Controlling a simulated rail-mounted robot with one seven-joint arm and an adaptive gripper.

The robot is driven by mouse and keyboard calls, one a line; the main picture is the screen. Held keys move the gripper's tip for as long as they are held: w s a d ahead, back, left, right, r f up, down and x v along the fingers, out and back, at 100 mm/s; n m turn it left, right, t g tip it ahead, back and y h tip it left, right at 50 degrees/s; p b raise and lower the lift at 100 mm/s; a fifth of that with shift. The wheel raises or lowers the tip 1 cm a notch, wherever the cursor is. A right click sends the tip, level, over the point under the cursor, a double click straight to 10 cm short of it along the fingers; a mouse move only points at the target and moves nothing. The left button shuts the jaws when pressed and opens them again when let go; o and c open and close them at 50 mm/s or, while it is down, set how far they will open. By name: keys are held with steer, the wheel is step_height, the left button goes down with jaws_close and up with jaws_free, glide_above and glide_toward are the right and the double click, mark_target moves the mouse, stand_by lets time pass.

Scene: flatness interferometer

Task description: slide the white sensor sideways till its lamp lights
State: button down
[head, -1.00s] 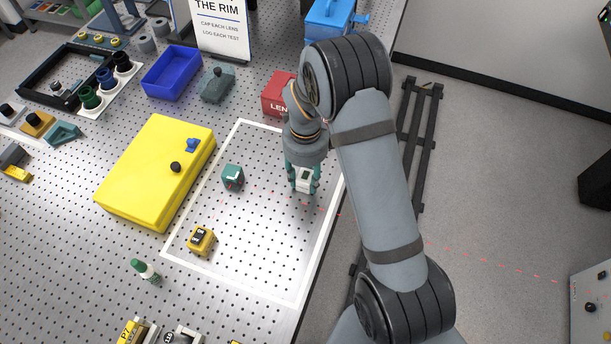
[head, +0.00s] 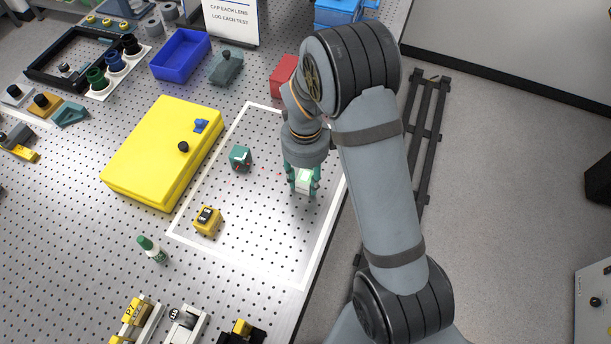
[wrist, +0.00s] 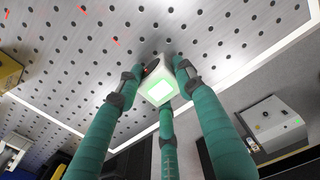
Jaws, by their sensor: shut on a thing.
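The white sensor (head: 304,185) stands on the perforated board inside the white outline, near its right side. My gripper (head: 302,178) comes down over it, its green fingers shut around its sides. In the wrist view the sensor (wrist: 172,74) sits between the fingertips, and a square lamp (wrist: 160,92) on it glows green. A teal block (head: 240,157) stands to its left with a red spot on it. Red beam marks lie between the block and the sensor.
A yellow block (head: 207,221) stands at the lower left of the outline (head: 236,264). A large yellow case (head: 160,150) lies farther left, and a red box (head: 283,77) behind my gripper. The board in front of the sensor is clear.

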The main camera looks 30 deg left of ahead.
mark_target(305, 175)
steer(key=c, duration=1.1)
jaws_free()
steer(key=shift+o, duration=0.3)
steer(key=shift+r, duration=0.1)
step_height(305, 175, up, 12)
step_height(305, 175, down, 12)
steer(key=shift+f, duration=0.1)
stand_by(0.4)
